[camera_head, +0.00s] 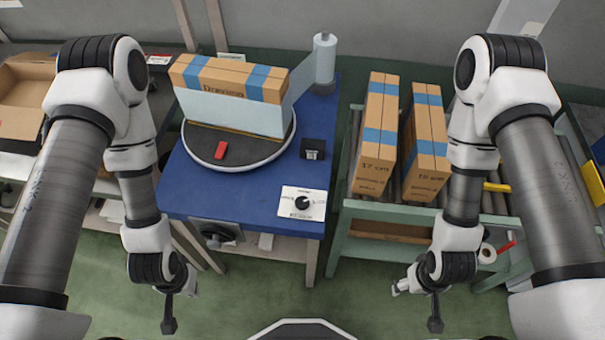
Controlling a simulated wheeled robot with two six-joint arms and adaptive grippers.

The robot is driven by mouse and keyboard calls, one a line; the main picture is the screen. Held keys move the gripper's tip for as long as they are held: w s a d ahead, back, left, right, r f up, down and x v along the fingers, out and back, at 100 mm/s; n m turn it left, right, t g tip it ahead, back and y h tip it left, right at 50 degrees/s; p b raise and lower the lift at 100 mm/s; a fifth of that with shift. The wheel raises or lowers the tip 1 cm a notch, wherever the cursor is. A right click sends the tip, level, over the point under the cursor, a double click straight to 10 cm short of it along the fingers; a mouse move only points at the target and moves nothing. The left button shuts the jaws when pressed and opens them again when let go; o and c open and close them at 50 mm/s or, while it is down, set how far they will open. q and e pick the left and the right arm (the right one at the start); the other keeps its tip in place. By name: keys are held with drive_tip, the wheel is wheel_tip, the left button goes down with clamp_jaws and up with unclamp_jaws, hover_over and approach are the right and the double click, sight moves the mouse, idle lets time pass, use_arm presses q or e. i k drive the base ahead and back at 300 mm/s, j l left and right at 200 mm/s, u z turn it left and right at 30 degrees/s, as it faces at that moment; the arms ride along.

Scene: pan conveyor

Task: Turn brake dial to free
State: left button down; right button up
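A black dial (303,203) sits on a white marked plate (289,211) at the front right corner of the blue table (180,190). The plate's markings are too small to read. A second, larger dark knob (215,236) is on a grey panel on the table's front side; I cannot tell from labels which is the brake dial. My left gripper (178,303) hangs low in front of the table, left of both knobs and apart from them. My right gripper (421,303) hangs low at the right, apart from everything. The fingers of both are too small to read.
A round turntable (265,155) carries a film-wrapped carton (230,80) and a red block (221,150). A film roll (324,60) and a small black box (312,149) stand on the table. Two tall cartons (376,135) (425,145) stand on the green-framed conveyor (400,215). Green floor in front is clear.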

sight(301, 203)
drive_tip(key=k+l+u, duration=0.1)
drive_tip(key=l, duration=0.25)
drive_tip(key=k+l+u, duration=0.1)
drive_tip(key=l, duration=0.3)
drive_tip(key=k+l+u, duration=0.1)
drive_tip(key=l, duration=0.25)
drive_tip(key=k+l+u, duration=0.1)
drive_tip(key=l, duration=0.25)
